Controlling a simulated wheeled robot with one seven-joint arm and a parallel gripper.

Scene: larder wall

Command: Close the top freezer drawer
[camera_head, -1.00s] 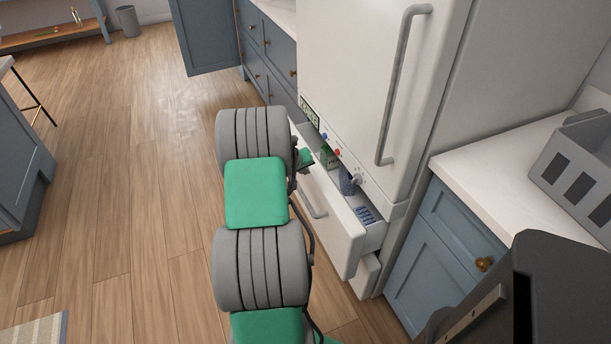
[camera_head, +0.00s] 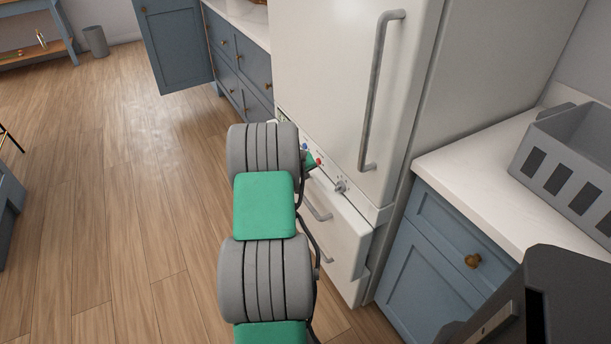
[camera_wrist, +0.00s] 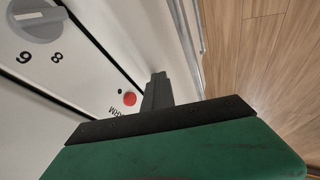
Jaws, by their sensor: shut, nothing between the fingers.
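The top freezer drawer (camera_head: 342,223) is in the lower part of the white fridge (camera_head: 330,85). Its front is flush or nearly flush with the fridge body, and its inside is not visible. Its bar handle (camera_head: 318,207) shows just right of my arm. My gripper is mostly hidden behind my arm in the head view. In the wrist view my gripper (camera_wrist: 157,82) is shut and empty, its fingers close to the white front by a red button (camera_wrist: 130,99). I cannot tell whether they touch it.
A lower drawer handle (camera_head: 325,254) shows below. A dial (camera_head: 341,186) sits above the top drawer. A blue cabinet (camera_head: 440,262) with a grey crate (camera_head: 575,165) on its counter stands right. Another blue cabinet door (camera_head: 178,48) stands open behind. The floor (camera_head: 130,190) at left is clear.

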